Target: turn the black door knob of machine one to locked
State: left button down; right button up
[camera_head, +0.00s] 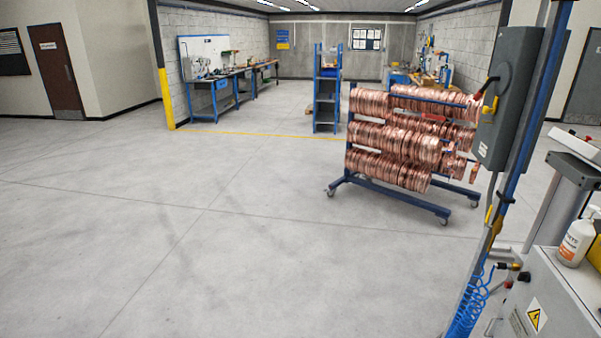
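Neither of my grippers is in view. A grey machine body (555,300) with a yellow warning sign fills the bottom right corner and is cut off by the frame edge. A dark grey box (511,95) is mounted on a blue post at the upper right. A yellow part (489,108) and a dark cable or handle show on its left side. A small dark fitting (523,276) sits at the machine's left edge. I cannot tell whether any of these is the black door knob of machine one, nor its setting.
A wheeled blue rack (388,199) with copper coils (395,140) stands left of the box. A white bottle (576,243) stands on the machine. A coiled blue hose (467,306) hangs by the post. Workbenches (233,97) line the back. The floor (200,230) at left and centre is clear.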

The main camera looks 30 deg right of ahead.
aim_at(525, 277)
jog(key=z, duration=0.1)
jog(key=i, duration=2.15)
jog(key=z, duration=1.2)
jog(key=i, duration=1.05)
jog(key=z, duration=1.15)
